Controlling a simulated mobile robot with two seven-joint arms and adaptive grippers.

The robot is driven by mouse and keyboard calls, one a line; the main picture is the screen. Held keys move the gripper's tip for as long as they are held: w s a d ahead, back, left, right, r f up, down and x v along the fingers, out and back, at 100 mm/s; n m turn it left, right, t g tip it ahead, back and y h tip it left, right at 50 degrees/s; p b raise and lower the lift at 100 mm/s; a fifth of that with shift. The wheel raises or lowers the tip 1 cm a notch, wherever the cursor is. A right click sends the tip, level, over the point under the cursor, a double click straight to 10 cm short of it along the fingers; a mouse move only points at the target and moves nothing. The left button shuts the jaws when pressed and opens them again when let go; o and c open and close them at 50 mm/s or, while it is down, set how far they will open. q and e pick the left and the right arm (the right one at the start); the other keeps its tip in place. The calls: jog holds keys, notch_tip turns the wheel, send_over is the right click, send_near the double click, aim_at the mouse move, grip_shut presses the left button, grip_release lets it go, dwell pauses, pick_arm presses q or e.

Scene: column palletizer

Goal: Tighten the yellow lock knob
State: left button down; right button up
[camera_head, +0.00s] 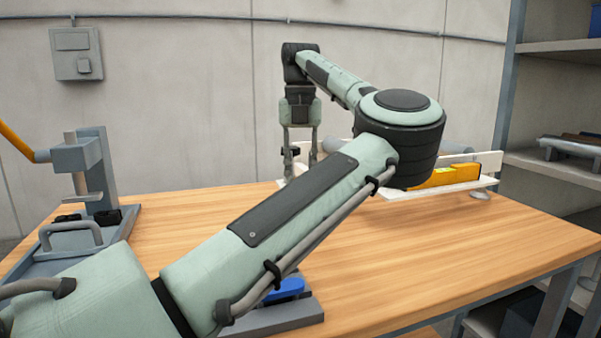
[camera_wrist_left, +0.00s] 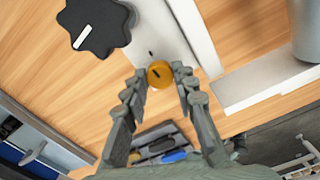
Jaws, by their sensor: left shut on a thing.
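The yellow lock knob (camera_wrist_left: 160,74) shows in the left wrist view as a round yellow disc with a short dark mark on it. It sits near the end of a pale plate (camera_wrist_left: 160,35). My left gripper (camera_wrist_left: 160,82) is shut on the knob, with one finger at each side. In the head view my left gripper (camera_head: 301,165) points down at the far edge of the table, beside a white fixture (camera_head: 487,183); the yellow lock knob cannot be made out there. My right gripper is in neither view.
A black star-shaped knob (camera_wrist_left: 95,24) with a white mark lies close beside the gripper. A grey cylinder (camera_wrist_left: 304,30) stands to the right. A grey press-like device (camera_head: 82,170) and a tray with a blue-handled tool (camera_head: 285,289) are on the wooden table (camera_head: 400,250).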

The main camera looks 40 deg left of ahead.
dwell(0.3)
pick_arm(q)
jog(key=c, duration=1.2)
grip_release()
notch_tip(320, 180, up, 12)
